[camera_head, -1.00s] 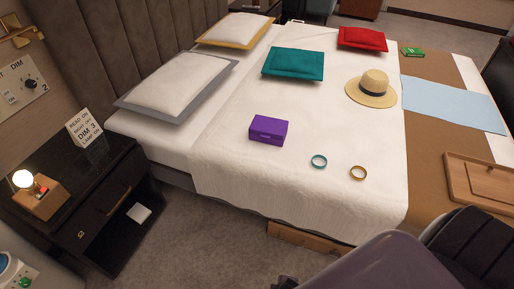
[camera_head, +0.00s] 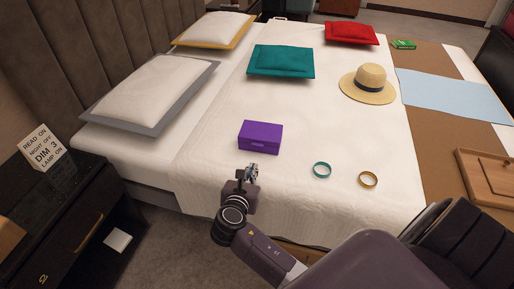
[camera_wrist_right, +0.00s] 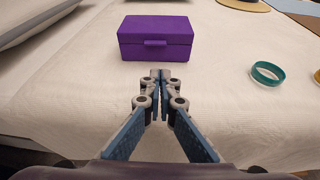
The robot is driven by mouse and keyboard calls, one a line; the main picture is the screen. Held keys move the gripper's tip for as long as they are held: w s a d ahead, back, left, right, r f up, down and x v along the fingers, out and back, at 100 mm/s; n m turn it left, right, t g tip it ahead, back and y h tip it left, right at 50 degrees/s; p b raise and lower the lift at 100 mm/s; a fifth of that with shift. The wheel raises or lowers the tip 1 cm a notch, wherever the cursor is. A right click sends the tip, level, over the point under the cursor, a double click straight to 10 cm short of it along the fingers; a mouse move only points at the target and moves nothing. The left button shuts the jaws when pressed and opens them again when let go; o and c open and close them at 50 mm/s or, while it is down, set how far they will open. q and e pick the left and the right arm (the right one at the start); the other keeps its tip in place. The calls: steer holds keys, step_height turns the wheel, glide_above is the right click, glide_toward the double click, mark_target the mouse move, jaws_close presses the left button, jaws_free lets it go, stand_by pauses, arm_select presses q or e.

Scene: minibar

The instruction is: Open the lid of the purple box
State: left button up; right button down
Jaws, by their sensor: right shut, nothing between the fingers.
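The purple box (camera_head: 261,137) sits on the white bed cover with its lid closed. In the right wrist view the purple box (camera_wrist_right: 155,38) stands straight ahead, with a small tab (camera_wrist_right: 155,43) at the middle of its front. My right gripper (camera_head: 252,170) is at the front edge of the bed, just in front of the box and apart from it. In the right wrist view its fingertips (camera_wrist_right: 160,76) are together with nothing between them, a little short of the box front. My left gripper is not in view.
A teal ring (camera_head: 321,170) and a gold ring (camera_head: 368,179) lie to the right of the box. A straw hat (camera_head: 368,84) and a teal pillow (camera_head: 281,61) lie farther back. A wooden tray (camera_head: 484,178) is at the right.

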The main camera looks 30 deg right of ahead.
mark_target(260, 148)
steer(key=shift+w+d+r, duration=0.1)
steer(key=shift+w+d, duration=0.5)
steer(key=shift+d, duration=0.05)
steer(key=shift+w+d, duration=0.2)
steer(key=shift+w, duration=0.05)
steer(key=b+x, duration=0.2)
steer(key=x, duration=0.5)
steer(key=shift+w+d, duration=0.1)
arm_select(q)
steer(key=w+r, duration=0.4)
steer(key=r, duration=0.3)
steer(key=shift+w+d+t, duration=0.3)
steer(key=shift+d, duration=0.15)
arm_select(e)
steer(key=shift+w+d, duration=0.35)
steer(key=shift+a, duration=0.1)
